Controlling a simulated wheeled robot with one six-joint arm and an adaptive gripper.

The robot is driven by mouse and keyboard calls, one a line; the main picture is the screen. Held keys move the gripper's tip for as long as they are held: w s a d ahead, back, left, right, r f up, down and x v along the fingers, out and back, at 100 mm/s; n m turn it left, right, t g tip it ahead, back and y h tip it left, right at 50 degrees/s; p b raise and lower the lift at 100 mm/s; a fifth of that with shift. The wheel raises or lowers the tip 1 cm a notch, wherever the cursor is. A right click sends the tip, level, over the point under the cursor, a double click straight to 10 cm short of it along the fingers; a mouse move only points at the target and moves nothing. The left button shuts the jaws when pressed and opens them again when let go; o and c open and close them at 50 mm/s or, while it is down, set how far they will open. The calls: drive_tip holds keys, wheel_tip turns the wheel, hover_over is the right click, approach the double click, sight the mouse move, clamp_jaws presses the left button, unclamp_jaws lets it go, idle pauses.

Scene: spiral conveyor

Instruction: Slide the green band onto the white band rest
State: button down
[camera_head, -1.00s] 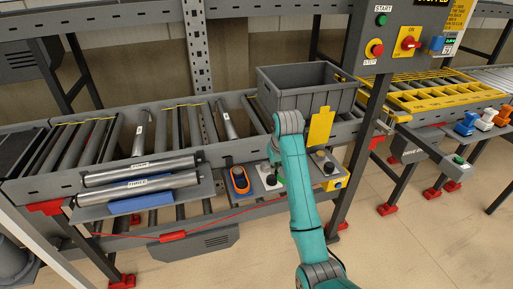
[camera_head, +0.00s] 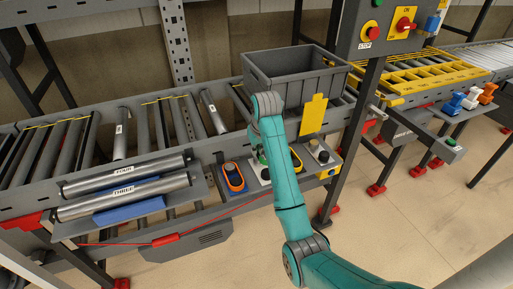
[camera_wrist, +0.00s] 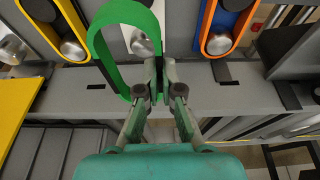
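The green band (camera_wrist: 96,48) is an upright loop in the wrist view. Its right side runs between the fingers of my gripper (camera_wrist: 161,72), which look closed on it. The white band rest (camera_wrist: 155,12) is a pale plate with a silver round post (camera_wrist: 142,43), seen through the loop. I cannot tell whether the band is around the post or in front of it. In the head view the white band rest (camera_head: 257,181) stands beside the orange band; my arm hides most of my gripper, and only a little green shows.
An orange band (camera_wrist: 203,22) on a blue rest is to the right in the wrist view; a yellow band (camera_wrist: 66,12) is to the left. In the head view a grey crate (camera_head: 290,83) stands behind my arm. Rollers (camera_head: 125,187) lie on a left shelf.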

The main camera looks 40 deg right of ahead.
hover_over(256, 170)
drive_tip(key=shift+s+a+f, duration=0.1)
drive_tip(key=shift+s+f, duration=0.15)
drive_tip(key=shift+f, duration=1.05)
drive_tip(key=shift+s+f, duration=0.2)
drive_tip(key=shift+f, duration=1.05)
drive_tip(key=shift+f, duration=1.65)
drive_tip(key=c, duration=1.8)
unclamp_jaws()
drive_tip(key=o, duration=0.6)
drive_tip(key=shift+c, duration=0.2)
drive_tip(key=v, duration=0.7)
drive_tip(key=shift+r, duration=0.15)
drive_tip(key=shift+s, duration=0.1)
drive_tip(key=shift+s, duration=0.1)
